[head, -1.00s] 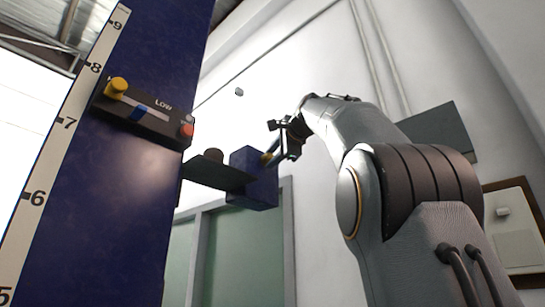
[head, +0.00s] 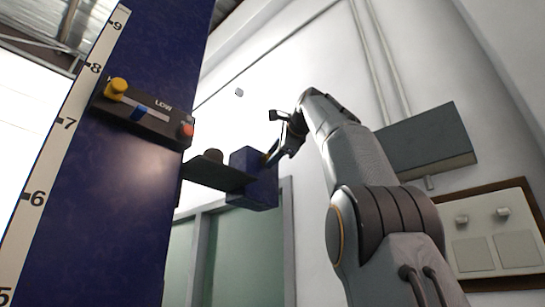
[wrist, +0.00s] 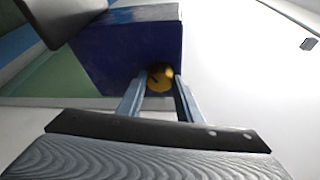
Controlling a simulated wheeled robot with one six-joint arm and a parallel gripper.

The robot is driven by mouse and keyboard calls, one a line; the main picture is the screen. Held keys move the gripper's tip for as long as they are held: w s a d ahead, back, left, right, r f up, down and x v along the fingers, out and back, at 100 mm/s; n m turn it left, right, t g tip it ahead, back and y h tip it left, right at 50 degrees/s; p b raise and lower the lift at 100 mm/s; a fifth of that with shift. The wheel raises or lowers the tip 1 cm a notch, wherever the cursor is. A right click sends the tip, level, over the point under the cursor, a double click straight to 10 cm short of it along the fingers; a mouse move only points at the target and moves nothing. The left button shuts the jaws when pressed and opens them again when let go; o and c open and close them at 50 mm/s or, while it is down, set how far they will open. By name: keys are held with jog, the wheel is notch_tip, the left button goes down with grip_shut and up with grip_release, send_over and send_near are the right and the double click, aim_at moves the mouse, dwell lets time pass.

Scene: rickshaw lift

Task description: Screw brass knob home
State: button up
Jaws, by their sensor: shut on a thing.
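The brass knob (wrist: 159,77) sits against the face of a blue box (wrist: 125,45) in the wrist view. It is round and yellow, with a dark mark on its front. My gripper (wrist: 160,90) has its two fingers on either side of the knob and is shut on it. In the head view my gripper (head: 270,155) reaches the right side of the blue box (head: 253,180). The knob is mostly hidden there by the fingers.
A dark shelf (head: 217,174) joins the blue box to a blue column (head: 130,190) with a number scale (head: 52,150). A control panel (head: 145,117) with yellow, blue and red knobs is on the column. A framed wall panel (head: 495,240) is at right.

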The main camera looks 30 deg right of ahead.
jog(key=shift+f, duration=0.1)
jog(key=o, duration=1)
jog(key=shift+s+a+r+b, duration=0.15)
jog(key=shift+s+b, duration=0.25)
jog(key=shift+s, duration=0.9)
jog(key=shift+s+d+r+b, duration=0.15)
jog(key=shift+s+b, duration=0.2)
jog(key=shift+s, duration=0.9)
jog(key=shift+s+a+r+b, duration=0.15)
jog(key=shift+s+b, duration=0.25)
jog(key=shift+s, duration=0.9)
